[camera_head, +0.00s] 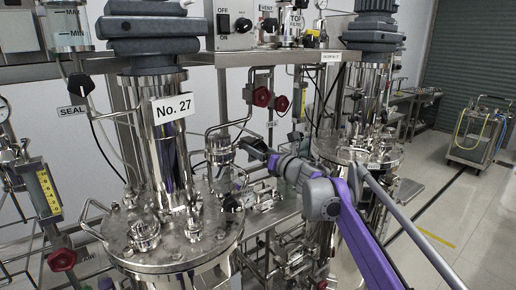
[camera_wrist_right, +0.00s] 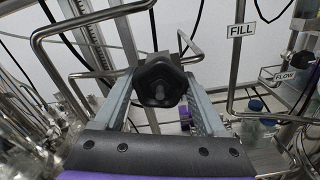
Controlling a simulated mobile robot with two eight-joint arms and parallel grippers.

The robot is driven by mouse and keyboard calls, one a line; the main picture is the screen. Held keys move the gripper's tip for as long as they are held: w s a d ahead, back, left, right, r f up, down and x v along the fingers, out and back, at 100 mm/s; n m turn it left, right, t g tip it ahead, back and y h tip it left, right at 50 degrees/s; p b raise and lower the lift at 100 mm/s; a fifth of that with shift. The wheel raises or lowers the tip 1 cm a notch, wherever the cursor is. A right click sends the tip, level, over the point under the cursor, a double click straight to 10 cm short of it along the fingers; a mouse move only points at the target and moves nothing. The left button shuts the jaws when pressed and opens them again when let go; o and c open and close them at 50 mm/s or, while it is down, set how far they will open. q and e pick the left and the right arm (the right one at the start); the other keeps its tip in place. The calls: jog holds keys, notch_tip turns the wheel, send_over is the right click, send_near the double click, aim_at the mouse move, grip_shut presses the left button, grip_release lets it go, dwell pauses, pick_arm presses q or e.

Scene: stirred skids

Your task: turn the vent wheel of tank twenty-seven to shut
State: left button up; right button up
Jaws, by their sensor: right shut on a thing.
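Tank twenty-seven (camera_head: 165,250) is the steel vessel on the left, with a "No. 27" sign (camera_head: 171,107) on its neck. My right gripper (camera_head: 267,157) reaches in from the right beside the tank's top. In the right wrist view, my right gripper (camera_wrist_right: 160,92) is shut on a black lobed wheel (camera_wrist_right: 158,82), with one finger on each side of it. No label shows on this wheel, and its turn position cannot be told. My left gripper is not in view.
Bent steel pipes (camera_wrist_right: 60,60) run close around the gripper. Red valve wheels (camera_head: 262,97) hang behind it. A "FILL" sign (camera_wrist_right: 241,30) stands to the right in the wrist view. A second tank (camera_head: 358,150) stands behind my right arm. Open floor (camera_head: 470,205) lies at the right.

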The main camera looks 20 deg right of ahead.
jog(key=m, duration=0.3)
jog(key=shift+m, duration=0.4)
jog(key=m, duration=0.3)
jog(key=shift+m+p, duration=0.3)
jog(key=shift+p, duration=0.05)
jog(key=m, duration=0.4)
jog(key=shift+m, duration=0.3)
jog(key=m, duration=0.4)
jog(key=shift+m+b, duration=0.3)
jog(key=shift+b, duration=0.05)
jog(key=m, duration=0.4)
jog(key=m+b, duration=0.1)
jog(key=m, duration=0.7)
jog(key=shift+m+b, duration=0.3)
jog(key=shift+m, duration=1.9)
